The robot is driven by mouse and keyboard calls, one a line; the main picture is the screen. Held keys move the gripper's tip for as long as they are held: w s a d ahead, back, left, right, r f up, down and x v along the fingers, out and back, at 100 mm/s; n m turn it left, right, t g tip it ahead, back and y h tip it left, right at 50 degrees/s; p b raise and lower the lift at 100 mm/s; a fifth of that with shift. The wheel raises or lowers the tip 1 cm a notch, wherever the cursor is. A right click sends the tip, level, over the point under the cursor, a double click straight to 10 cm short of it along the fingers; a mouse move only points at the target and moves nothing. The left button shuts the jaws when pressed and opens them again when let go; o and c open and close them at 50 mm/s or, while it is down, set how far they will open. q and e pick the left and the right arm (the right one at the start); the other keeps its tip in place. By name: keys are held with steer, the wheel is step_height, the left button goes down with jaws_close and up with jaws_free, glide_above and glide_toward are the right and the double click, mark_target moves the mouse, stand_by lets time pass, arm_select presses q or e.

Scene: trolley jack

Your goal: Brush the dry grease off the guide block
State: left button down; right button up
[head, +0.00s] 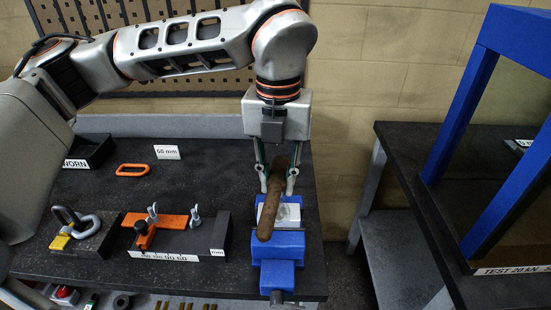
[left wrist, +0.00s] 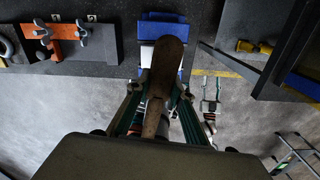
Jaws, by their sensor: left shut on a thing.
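A brown wooden brush (head: 268,212) is held between the fingers of my left gripper (head: 278,186), over the blue vise. It also shows in the left wrist view (left wrist: 164,72), between the fingers of the gripper (left wrist: 157,94). Its bristles cannot be made out. A whitish block (head: 291,214), seemingly the guide block, sits in the blue vise (head: 280,246) at the bench's right end. The brush covers part of the block, and I cannot tell whether they touch. Any grease on it is not clear.
Left of the vise stands a dark fixture with an orange bar (head: 160,221). A blue frame (head: 462,130) stands on the right table, across a gap.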

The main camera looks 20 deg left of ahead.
arm_select(q)
steer(key=shift+s+d+n, duration=0.3)
steer(key=shift+s+n, duration=0.1)
steer(key=shift+s, duration=0.3)
steer(key=shift+s+d+n, duration=0.3)
steer(key=shift+s+n, duration=0.1)
steer(key=shift+s, duration=0.25)
arm_select(e)
steer(key=shift+s+d, duration=0.15)
steer(key=shift+d, duration=0.2)
steer(key=shift+f, duration=0.15)
arm_select(q)
steer(key=shift+f+b, duration=0.1)
steer(key=shift+b, duration=0.45)
steer(key=shift+f+b, duration=2.15)
steer(key=shift+f, duration=0.65)
arm_select(e)
step_height(320, 180, down, 6)
steer(key=shift+s, duration=0.4)
arm_select(q)
steer(key=shift+f+b, duration=0.45)
steer(key=shift+f, duration=0.1)
arm_select(e)
steer(key=shift+s+f, duration=0.1)
steer(key=shift+f, duration=0.4)
arm_select(q)
steer(key=shift+d, duration=0.1)
